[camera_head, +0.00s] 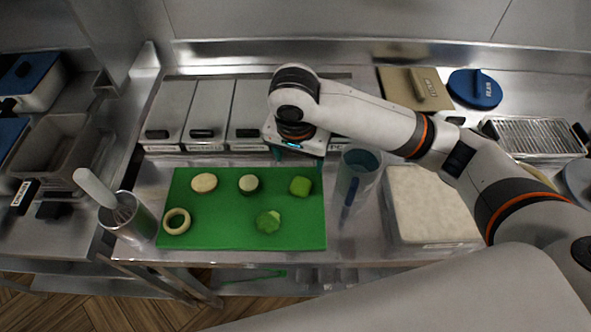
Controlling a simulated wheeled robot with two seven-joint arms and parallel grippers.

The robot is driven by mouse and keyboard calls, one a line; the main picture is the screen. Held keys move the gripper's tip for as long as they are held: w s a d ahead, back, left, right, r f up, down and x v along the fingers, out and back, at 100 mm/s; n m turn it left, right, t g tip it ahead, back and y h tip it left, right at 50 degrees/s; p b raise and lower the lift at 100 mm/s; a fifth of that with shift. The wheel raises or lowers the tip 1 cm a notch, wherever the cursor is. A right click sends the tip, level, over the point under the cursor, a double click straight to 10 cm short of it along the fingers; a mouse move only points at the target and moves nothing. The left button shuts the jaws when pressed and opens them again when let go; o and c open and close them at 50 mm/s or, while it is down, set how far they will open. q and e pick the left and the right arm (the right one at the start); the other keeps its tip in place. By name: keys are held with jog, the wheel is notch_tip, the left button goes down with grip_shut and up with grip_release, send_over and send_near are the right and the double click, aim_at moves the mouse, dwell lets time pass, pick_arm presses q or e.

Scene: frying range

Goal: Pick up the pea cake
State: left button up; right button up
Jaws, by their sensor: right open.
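A green cutting board (215,237) lies on the steel counter with several small food pieces on it. Two are green: a blocky piece (300,186) at the back right and a scalloped piece (268,221) at the front. I cannot tell for sure which is the pea cake. My right gripper (298,158) is open, pointing down, just behind the board's back right edge and near the blocky green piece. Nothing shows between its fingers. My left gripper is not in view.
A pale oval piece (204,183), a dark-sided round piece (249,184) and a pale ring (177,221) share the board. A clear tumbler (358,180) stands right of it, a metal cup (142,222) left. Lidded steel bins (212,108) line the back.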

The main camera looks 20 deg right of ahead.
send_over(301, 185)
jog(key=s, duration=0.1)
jog(key=f, duration=0.5)
jog(key=shift+s+a+p, duration=0.15)
jog(key=shift+a+p, duration=0.05)
jog(key=shift+p, duration=0.15)
jog(key=shift+f, duration=0.35)
jog(key=f, duration=0.2)
jog(key=w+f+p, duration=0.1)
jog(key=f, duration=0.2)
jog(key=shift+d, duration=0.1)
jog(key=shift+f, duration=0.2)
jog(key=shift+c, duration=0.8)
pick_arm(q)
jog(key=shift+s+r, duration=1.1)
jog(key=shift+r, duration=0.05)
pick_arm(e)
jog(key=c, duration=0.7)
